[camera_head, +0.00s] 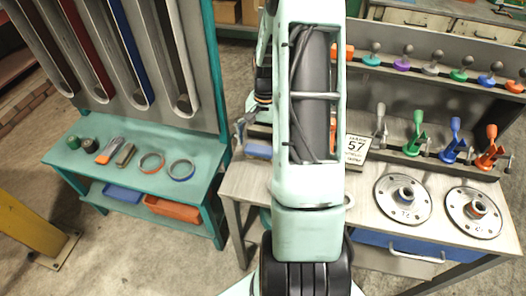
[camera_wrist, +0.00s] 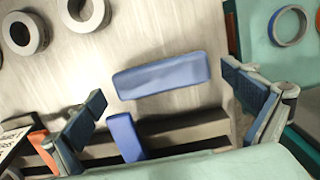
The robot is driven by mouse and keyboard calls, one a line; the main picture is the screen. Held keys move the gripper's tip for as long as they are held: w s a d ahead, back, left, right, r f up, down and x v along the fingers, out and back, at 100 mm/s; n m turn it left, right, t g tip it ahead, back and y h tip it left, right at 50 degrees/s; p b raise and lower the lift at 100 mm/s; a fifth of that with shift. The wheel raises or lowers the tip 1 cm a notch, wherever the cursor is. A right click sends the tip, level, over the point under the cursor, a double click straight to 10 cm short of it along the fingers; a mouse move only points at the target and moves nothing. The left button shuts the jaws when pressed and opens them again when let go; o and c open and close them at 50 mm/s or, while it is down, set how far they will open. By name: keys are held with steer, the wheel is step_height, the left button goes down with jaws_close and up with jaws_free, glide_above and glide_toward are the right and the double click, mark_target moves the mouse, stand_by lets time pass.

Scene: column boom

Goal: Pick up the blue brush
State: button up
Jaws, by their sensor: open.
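A long blue block (camera_wrist: 160,75), which looks like the blue brush, lies across the middle of the wrist view on a pale surface. A second, shorter blue piece (camera_wrist: 126,137) shows just below it; I cannot tell whether they are joined. My gripper (camera_wrist: 166,90) is open, one finger off each end of the long block, with nothing visibly held. In the head view a blue patch (camera_head: 258,151) shows beside my arm on the workbench, probably the same thing. My gripper (camera_head: 243,124) is partly visible there, mostly hidden by my arm.
A teal bench (camera_head: 75,155) with rings, a brush-like item and small cylinders stands left. The grey workbench (camera_head: 375,178) holds two discs (camera_head: 402,199), several coloured clamps (camera_head: 451,140) and a "57" sign (camera_head: 356,148). Two grey rings (camera_wrist: 84,25) lie near the long block. A yellow post (camera_head: 30,225) stands at lower left.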

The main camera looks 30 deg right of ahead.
steer(key=shift+s+a+f, duration=0.1)
steer(key=shift+f, duration=0.95)
steer(key=c, duration=1.1)
steer(key=shift+r, duration=0.15)
steer(key=shift+r, duration=0.5)
step_height(320, 180, up, 2)
steer(key=shift+r, duration=0.15)
steer(key=s+d+r, duration=0.2)
steer(key=r, duration=0.1)
steer(key=d+r+b, duration=0.1)
steer(key=shift+s+d+r, duration=0.2)
steer(key=shift+s+r, duration=0.15)
steer(key=shift+s, duration=0.05)
steer(key=s+d+r+b, duration=0.1)
steer(key=s+d+r, duration=0.4)
steer(key=s+d, duration=0.1)
steer(key=shift+s+d, duration=0.35)
steer(key=shift+d, duration=0.15)
